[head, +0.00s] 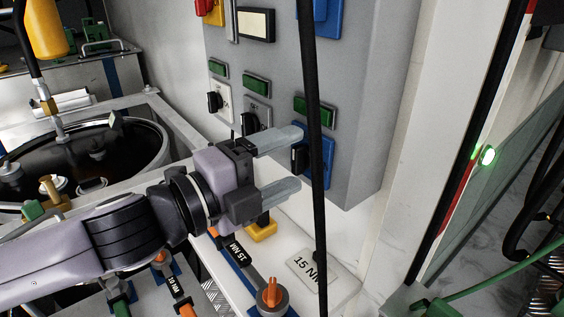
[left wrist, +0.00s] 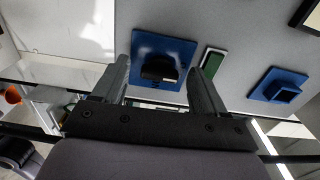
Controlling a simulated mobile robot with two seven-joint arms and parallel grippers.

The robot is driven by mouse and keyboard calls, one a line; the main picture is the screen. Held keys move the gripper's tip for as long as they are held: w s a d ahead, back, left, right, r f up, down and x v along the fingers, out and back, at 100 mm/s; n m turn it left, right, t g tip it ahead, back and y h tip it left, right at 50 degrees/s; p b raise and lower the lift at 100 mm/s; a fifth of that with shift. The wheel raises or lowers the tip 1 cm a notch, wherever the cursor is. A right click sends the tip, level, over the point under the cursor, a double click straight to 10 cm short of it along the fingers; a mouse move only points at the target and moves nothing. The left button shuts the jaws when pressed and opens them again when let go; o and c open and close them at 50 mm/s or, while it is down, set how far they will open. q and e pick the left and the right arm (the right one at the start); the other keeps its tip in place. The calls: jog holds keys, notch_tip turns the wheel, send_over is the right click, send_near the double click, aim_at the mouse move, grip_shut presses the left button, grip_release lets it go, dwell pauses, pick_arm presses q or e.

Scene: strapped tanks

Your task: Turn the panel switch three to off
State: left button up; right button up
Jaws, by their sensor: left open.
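The grey panel (head: 345,150) carries a lower row of black rotary switches. The left one (head: 214,102) and the middle one (head: 250,124) sit on light plates. The right one, the third from the left (head: 299,160), sits on a blue plate (head: 327,165). My left gripper (head: 297,161) is open, with its fingers pointing at this third switch, one above it and one below. In the left wrist view the black knob (left wrist: 158,70) shows between the open fingers (left wrist: 163,72); whether they touch it I cannot tell. My right gripper is out of view.
Green rectangular lamps sit above the switches, such as the right one (head: 314,107). A black cable (head: 310,60) hangs in front of the panel.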

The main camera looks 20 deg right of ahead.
pick_arm(q)
jog(key=b+v, duration=0.1)
jog(key=v, duration=0.6)
jog(key=shift+s, duration=0.1)
dwell(0.4)
